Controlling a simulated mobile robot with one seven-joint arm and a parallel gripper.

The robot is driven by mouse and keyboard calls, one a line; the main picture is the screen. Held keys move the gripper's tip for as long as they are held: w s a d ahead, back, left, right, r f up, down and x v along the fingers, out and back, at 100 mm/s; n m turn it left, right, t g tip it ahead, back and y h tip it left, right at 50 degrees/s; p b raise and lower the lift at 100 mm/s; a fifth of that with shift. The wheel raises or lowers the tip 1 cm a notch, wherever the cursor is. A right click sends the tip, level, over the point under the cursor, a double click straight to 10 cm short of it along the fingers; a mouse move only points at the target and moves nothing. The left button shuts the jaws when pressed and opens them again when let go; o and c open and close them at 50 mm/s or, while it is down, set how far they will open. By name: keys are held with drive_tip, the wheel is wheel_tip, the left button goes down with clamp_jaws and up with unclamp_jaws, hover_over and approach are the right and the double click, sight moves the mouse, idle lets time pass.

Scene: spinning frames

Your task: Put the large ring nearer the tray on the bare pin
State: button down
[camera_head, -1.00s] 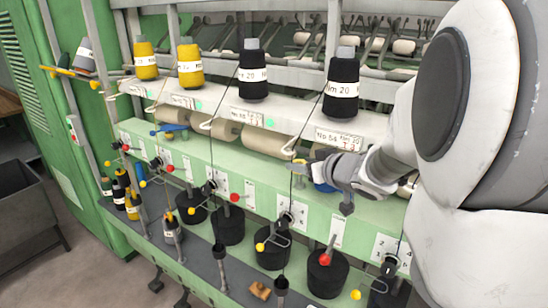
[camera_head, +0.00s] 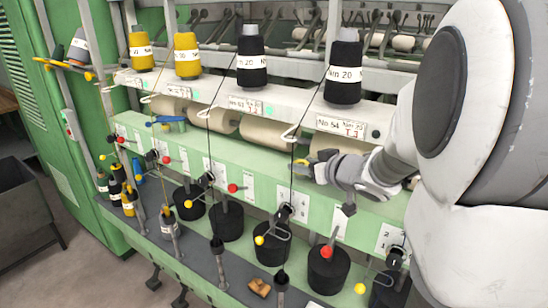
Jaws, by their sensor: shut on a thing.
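My gripper (camera_head: 308,170) is in front of the pale green rail, right of centre. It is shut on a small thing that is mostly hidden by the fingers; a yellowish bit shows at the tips. I cannot tell its shape. I cannot make out a large ring or a tray for certain. A blue tool-like piece (camera_head: 165,120) lies on the green rail at left.
Black cones, one at front right (camera_head: 327,270), stand in a row behind the pins. Yellow and black yarn cones (camera_head: 343,72) stand on the upper white shelf. A small brown piece (camera_head: 259,287) lies on the lower shelf. A dark bin (camera_head: 25,215) is at far left.

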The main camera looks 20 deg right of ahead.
drive_tip(key=shift+f, duration=0.15)
drive_tip(key=shift+c, duration=1)
unclamp_jaws()
drive_tip(key=shift+s, duration=0.15)
